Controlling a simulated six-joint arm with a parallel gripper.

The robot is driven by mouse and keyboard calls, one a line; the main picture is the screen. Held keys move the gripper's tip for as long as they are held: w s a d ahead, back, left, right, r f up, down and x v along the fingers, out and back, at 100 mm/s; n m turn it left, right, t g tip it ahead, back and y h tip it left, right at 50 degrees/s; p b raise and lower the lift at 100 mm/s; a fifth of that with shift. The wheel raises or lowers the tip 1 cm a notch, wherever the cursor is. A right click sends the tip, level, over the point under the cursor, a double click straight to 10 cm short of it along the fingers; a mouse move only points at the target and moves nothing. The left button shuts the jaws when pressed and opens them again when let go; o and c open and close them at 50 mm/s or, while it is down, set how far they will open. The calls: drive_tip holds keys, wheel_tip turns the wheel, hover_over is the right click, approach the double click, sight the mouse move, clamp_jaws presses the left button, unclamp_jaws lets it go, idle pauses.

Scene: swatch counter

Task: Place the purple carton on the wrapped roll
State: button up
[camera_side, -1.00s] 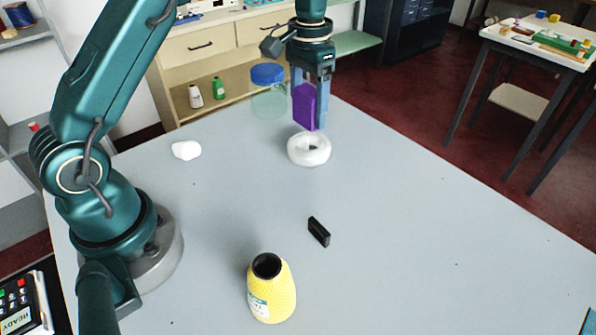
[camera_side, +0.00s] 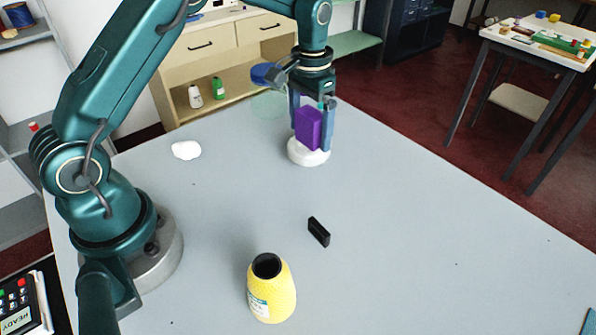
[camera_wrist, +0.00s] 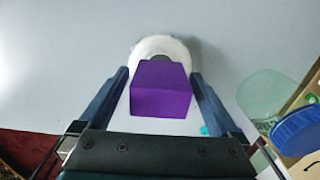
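The purple carton (camera_side: 309,128) stands upright on the white wrapped roll (camera_side: 308,158), its bottom appearing to touch the roll's top. The roll is ring-shaped and lies on the grey table; the carton and fingers hide much of its top. My gripper (camera_side: 313,135) is low around the carton, one finger on each side. In the wrist view, the carton (camera_wrist: 161,90) sits between the two fingers (camera_wrist: 160,85) with a narrow gap visible on both sides, so the fingers look open. The roll (camera_wrist: 160,45) shows beyond and under the carton.
A clear jar with a blue lid (camera_wrist: 300,130) stands close by my gripper, partly hidden by the arm in the side view. A white lump (camera_side: 186,150), a black block (camera_side: 319,232) and a yellow bottle (camera_side: 271,290) are on the table. The right of the table is clear.

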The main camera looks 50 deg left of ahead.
sight(311, 112)
drive_tip(key=shift+r, duration=0.15)
wheel_tip(311, 112, up, 11)
drive_tip(key=shift+f, duration=0.2)
drive_tip(key=shift+s+r, duration=0.15)
drive_tip(key=shift+r, duration=0.85)
drive_tip(key=s+d+r+t, duration=0.3)
drive_tip(key=s+r, duration=0.2)
drive_tip(key=s, duration=0.3)
drive_tip(key=s+f+t, duration=0.1)
drive_tip(key=s+f, duration=0.2)
drive_tip(key=s, duration=0.3)
drive_tip(key=s+d+f+t, duration=0.1)
drive_tip(key=s+f, duration=0.2)
drive_tip(key=s, duration=0.3)
drive_tip(key=shift+s+d+f+t, duration=0.2)
drive_tip(key=shift+d+t, duration=0.1)
